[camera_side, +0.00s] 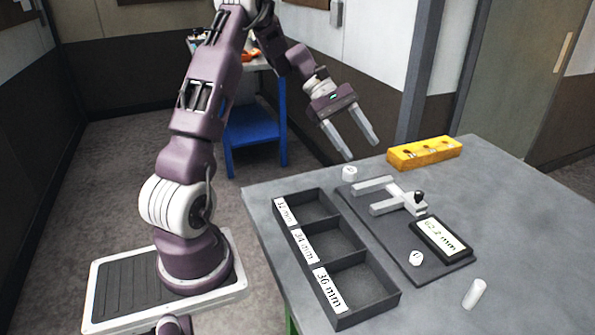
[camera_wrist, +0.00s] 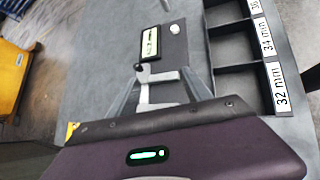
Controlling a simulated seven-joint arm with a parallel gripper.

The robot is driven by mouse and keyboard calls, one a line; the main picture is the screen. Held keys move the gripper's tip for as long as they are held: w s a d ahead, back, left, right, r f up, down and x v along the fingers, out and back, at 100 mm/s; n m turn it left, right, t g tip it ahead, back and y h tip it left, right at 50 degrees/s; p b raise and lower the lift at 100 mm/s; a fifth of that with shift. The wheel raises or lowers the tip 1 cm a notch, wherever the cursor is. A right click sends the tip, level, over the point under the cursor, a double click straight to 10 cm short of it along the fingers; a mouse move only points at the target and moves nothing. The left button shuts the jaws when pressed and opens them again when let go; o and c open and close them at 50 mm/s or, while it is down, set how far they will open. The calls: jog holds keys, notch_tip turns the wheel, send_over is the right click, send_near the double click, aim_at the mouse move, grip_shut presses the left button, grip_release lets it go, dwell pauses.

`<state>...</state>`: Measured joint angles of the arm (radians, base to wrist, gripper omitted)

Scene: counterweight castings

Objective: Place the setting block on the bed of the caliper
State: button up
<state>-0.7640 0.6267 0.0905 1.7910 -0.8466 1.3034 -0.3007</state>
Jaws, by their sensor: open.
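The caliper has pale grey jaws (camera_side: 385,197) and a dark bed plate (camera_side: 447,262) on the table; its display (camera_side: 441,237) reads about 62.2 mm. The jaws also show in the wrist view (camera_wrist: 160,92). I cannot tell for sure which piece is the setting block. A short white cylinder (camera_side: 349,173) stands beside the plate's far left corner, and a longer white cylinder (camera_side: 474,293) lies near the right front. A yellow block (camera_side: 424,152) with several recesses sits at the back. My gripper (camera_side: 361,150) is open and empty, above the table's far edge.
A dark tray (camera_side: 385,306) with three empty compartments, labelled 32, 34 and 36 mm, lies left of the caliper. A small white round piece (camera_side: 416,258) is on the bed plate by the display. The table's right side (camera_side: 525,215) is mostly clear.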

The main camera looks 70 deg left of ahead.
jog(key=s+d+r+m+g+y, duration=0.1)
jog(key=s+d+r+m+y, duration=0.1)
jog(key=s+d+r+m, duration=0.3)
jog(key=s+d+r+m+g+y, duration=0.1)
jog(key=s+d+r+m+y, duration=0.15)
jog(key=d, duration=0.55)
jog(key=s+d+m+t+y, duration=0.1)
jog(key=s+d+m+y, duration=0.1)
jog(key=s+m, duration=0.3)
jog(key=s+d+m+t+y, duration=0.2)
jog(key=s+m, duration=0.3)
jog(key=s, duration=0.5)
jog(key=shift+s+d+r, duration=0.25)
jog(key=shift+d+r, duration=0.15)
jog(key=shift+d, duration=0.05)
jog(key=shift+s+a+f+m+t+y, duration=0.15)
jog(key=shift+s+m+t+y, duration=0.15)
jog(key=shift+s+m, duration=0.35)
jog(key=shift+c, duration=1.2)
jog(key=shift+w, duration=0.15)
jog(key=shift+w, duration=0.1)
